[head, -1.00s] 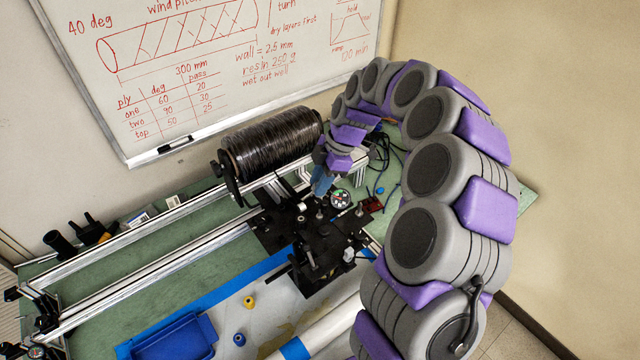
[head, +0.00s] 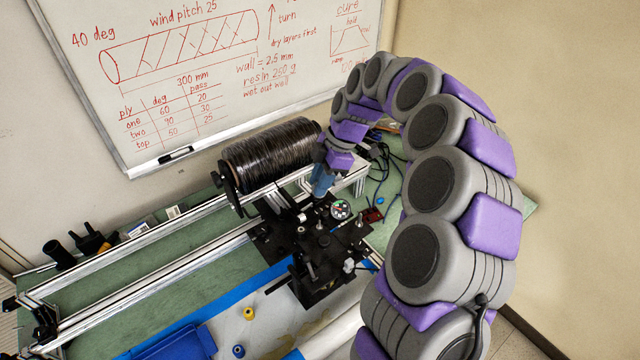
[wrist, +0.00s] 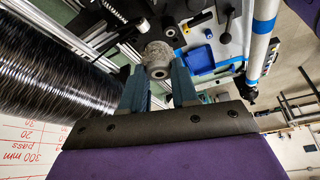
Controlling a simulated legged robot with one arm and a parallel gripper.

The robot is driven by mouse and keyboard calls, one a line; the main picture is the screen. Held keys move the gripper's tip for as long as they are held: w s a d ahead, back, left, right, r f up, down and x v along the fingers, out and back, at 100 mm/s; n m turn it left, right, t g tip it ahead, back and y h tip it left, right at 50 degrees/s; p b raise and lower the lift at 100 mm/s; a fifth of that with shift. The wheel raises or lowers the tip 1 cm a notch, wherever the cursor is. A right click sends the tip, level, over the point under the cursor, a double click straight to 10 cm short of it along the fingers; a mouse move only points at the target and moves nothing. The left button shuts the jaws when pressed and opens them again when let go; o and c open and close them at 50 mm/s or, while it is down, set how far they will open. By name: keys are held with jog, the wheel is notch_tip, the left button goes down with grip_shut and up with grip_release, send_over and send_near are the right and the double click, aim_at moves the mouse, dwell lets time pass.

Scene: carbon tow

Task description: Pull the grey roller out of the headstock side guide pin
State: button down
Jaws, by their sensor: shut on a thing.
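My gripper (wrist: 158,66) is shut on the grey roller (wrist: 157,50), which sits between the two blue-grey fingertips in the wrist view. The roller is a short, rough grey cylinder with a lighter round end facing the camera. In the head view my gripper (head: 321,192) points down over the black plate (head: 325,250), near its back edge. The roller is hard to make out there behind the fingers. The guide pin under the roller is hidden, so I cannot tell whether the roller is still around it.
A black fibre-wound drum (head: 270,155) lies close behind and left of my gripper. A round dial (head: 341,210) and small posts stand on the plate beside it. Aluminium rails (head: 150,262) run to the left. A blue tray (head: 175,345) lies in front; a whiteboard (head: 200,70) stands behind.

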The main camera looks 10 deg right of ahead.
jog(key=shift+r, duration=0.25)
notch_tip(320, 180, up, 3)
jog(key=shift+f, duration=0.1)
dwell(0.5)
